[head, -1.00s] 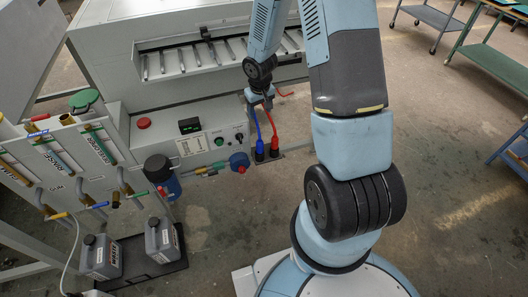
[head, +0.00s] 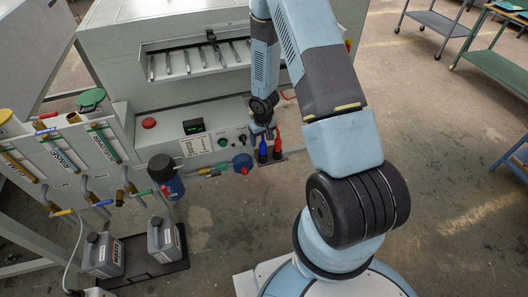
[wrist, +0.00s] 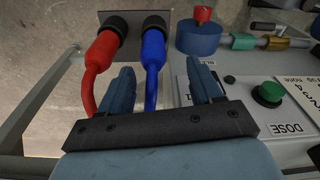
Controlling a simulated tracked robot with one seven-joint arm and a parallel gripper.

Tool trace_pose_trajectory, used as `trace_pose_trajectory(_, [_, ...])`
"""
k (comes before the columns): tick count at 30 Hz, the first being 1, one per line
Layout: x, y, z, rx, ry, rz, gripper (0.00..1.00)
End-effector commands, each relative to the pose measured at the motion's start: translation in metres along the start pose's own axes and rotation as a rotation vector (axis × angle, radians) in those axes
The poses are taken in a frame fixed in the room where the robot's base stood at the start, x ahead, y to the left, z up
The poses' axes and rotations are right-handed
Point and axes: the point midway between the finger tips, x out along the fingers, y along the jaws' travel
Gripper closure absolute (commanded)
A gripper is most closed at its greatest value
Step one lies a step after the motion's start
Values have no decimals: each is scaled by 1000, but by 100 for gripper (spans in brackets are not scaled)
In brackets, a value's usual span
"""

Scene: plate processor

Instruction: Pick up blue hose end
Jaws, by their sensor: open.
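The blue hose end (wrist: 153,48) is plugged into a black socket in the wrist view, and its hose runs back between my fingers. In the head view the blue hose end (head: 263,150) shows just below my gripper (head: 262,130). In the wrist view my gripper (wrist: 162,80) is open, with one dark blue finger on each side of the blue hose. I cannot tell whether either finger touches it. The red hose end (wrist: 103,50) is in the socket to the left, and its hose passes outside my left finger.
A socket plate (wrist: 128,38) holds both hose ends. A round blue part with a red knob (wrist: 200,38) is to its right. A panel with a green DOSE button (wrist: 268,95) is right of my fingers. Waste canisters (head: 163,238) stand on a tray at lower left.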

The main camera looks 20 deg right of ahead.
Motion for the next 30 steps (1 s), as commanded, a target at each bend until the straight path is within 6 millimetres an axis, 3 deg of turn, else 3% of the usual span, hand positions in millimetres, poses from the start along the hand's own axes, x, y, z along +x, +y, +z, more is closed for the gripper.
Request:
trace_pose_trajectory(10, [19,2,2,0,0,1,36])
trace_pose_trajectory(21, [58,8,6,-2,0,1,36])
trace_pose_trajectory(30, [63,8,6,-1,0,1,36])
